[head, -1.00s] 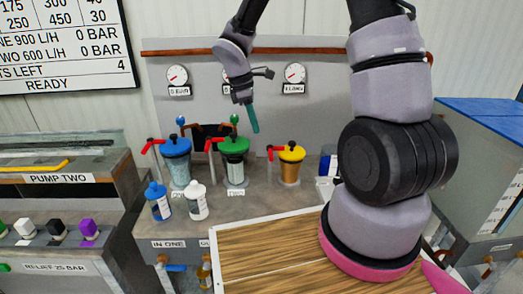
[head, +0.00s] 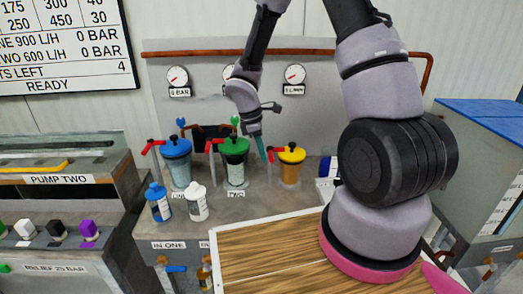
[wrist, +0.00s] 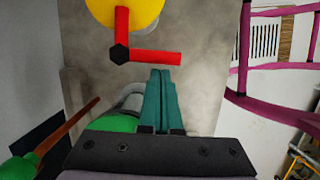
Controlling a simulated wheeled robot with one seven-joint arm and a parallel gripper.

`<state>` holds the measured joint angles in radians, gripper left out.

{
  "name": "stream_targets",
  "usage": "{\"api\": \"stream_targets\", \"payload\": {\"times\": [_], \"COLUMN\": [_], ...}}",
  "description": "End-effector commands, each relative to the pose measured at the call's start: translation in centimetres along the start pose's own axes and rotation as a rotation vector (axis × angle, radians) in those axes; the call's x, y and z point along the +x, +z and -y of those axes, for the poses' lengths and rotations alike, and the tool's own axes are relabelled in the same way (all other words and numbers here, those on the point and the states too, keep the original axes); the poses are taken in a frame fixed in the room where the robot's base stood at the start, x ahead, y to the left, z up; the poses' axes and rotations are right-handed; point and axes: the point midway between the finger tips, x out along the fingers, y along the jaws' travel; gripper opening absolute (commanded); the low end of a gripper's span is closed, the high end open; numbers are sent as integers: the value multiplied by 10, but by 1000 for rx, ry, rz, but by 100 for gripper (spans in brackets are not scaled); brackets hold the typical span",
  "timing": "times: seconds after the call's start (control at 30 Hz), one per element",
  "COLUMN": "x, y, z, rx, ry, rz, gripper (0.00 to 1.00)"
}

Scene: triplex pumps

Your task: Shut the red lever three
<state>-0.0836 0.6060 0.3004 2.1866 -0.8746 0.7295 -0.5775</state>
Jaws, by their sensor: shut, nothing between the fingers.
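Red lever three (head: 271,154) is beside the yellow-topped filter (head: 291,155), the rightmost of three on the bench. In the wrist view the red lever (wrist: 152,57) has a dark hub at its bend; one red part runs up to the yellow cap (wrist: 128,10) and the other runs right. My gripper (head: 263,158) has teal fingers, shut and empty, pointing down just left of the filter. In the wrist view my gripper (wrist: 163,72) has its fingertips just below the lever's right-hand part. I cannot tell whether they touch.
The green-topped filter (head: 234,158) and blue-topped filter (head: 177,160), each with a red lever, stand to the left. A blue bottle (head: 158,201) and a white bottle (head: 197,201) are in front. Gauges and a copper pipe (head: 215,52) are behind.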

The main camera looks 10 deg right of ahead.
Motion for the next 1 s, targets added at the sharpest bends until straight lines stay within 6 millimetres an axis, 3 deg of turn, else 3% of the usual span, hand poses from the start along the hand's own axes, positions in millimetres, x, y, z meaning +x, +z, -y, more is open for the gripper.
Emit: {"api": "stream_targets", "payload": {"times": [0.63,0.77,1.0], "x": [-3,-22,-71], "y": [13,12,10], "z": [1,0,1], "rx": [-54,-52,-56], "ry": [14,18,19], "rz": [3,1,-1], "gripper": [0,0,0]}}
